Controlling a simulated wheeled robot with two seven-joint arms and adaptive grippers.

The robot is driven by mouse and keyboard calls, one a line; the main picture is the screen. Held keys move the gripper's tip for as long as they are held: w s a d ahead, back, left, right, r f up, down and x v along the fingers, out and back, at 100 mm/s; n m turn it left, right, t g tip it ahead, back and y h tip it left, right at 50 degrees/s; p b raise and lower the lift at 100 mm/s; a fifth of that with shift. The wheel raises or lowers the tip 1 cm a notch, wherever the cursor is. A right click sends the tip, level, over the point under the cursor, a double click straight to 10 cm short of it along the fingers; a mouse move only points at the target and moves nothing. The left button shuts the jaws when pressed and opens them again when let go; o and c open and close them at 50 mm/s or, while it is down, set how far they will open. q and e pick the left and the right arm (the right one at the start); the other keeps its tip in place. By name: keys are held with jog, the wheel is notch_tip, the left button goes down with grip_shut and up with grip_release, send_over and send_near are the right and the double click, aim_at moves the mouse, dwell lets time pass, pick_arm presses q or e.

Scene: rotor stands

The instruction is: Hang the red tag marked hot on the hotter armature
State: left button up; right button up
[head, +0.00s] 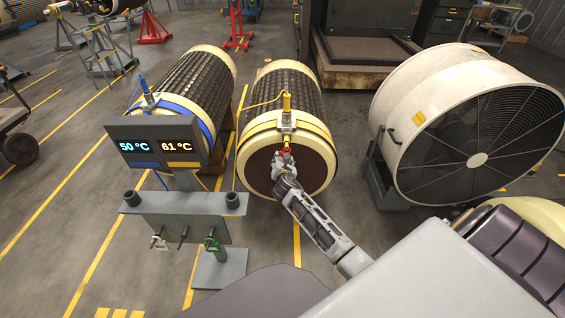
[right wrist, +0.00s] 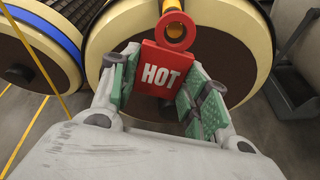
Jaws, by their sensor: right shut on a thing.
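The red tag marked HOT (right wrist: 163,68) is held between the fingers of my right gripper (right wrist: 167,90). The tag also shows in the head view (head: 286,151), at the upper front of the yellow-banded armature (head: 262,172). Its ring (right wrist: 176,31) overlaps the yellow probe in the wrist view; I cannot tell whether it is around anything. The blue-banded armature (head: 196,78) lies to the left. The display (head: 157,146) reads 50 °C above a blue bar and what looks like 61 °C above a yellow bar. My left gripper is not in view.
A grey stand (head: 187,203) under the display has pegs; a green tag (head: 211,243) hangs on the right one and a whitish item (head: 158,242) on the left one. A large drum fan (head: 470,125) stands at the right. Floor between armature and fan is clear.

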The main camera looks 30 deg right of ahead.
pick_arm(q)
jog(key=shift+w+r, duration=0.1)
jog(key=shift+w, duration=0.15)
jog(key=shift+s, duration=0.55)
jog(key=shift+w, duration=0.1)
pick_arm(e)
jog(key=shift+w+d+f, duration=0.15)
jog(key=shift+w+d, duration=0.15)
jog(key=shift+w, duration=0.2)
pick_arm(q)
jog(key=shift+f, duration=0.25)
pick_arm(e)
jog(key=shift+x, duration=1.3)
dwell(0.5)
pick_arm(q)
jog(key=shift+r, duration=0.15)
pick_arm(e)
jog(key=shift+d, duration=0.1)
dwell(0.6)
